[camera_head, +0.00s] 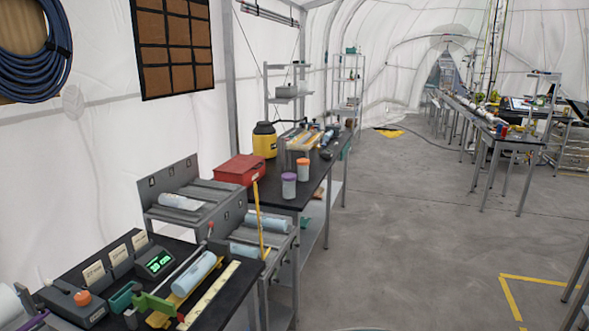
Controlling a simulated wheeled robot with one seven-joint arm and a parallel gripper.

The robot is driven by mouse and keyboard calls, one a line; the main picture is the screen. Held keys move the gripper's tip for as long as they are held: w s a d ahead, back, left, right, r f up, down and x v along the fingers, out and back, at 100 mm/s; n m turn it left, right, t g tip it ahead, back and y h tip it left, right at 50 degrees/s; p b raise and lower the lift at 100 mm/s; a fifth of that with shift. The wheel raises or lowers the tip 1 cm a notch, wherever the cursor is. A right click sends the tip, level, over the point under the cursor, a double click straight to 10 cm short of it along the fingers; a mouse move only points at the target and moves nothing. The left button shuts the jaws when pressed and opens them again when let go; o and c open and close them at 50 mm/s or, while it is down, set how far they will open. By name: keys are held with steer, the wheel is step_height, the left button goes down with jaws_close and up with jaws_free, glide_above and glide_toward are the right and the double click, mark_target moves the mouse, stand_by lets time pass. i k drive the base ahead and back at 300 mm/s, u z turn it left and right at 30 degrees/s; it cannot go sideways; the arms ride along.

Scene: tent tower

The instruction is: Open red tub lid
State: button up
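A red tub (240,169), box-shaped, sits at the near left end of the dark-topped bench along the left wall. Its lid (241,161) is the same red and appears shut flat on top. The tub is small in this view, so any latch or handle is hard to make out. Its lower left side is partly hidden by the grey metal rack in front of it. My gripper is not in view.
Right of the tub stand a purple-lidded jar (289,186), an orange-lidded jar (303,169) and a yellow container (264,140). A grey rack (205,207) with rolls and a cluttered nearer bench (100,290) stand at lower left. The central floor (420,230) is open.

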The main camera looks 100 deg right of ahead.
mark_target(241, 164)
steer(key=z, duration=3.65)
steer(key=i, duration=1.15)
steer(key=z, duration=0.6)
steer(key=i, duration=1.6)
steer(key=u, duration=1)
steer(key=i, duration=0.8)
steer(key=u, duration=0.45)
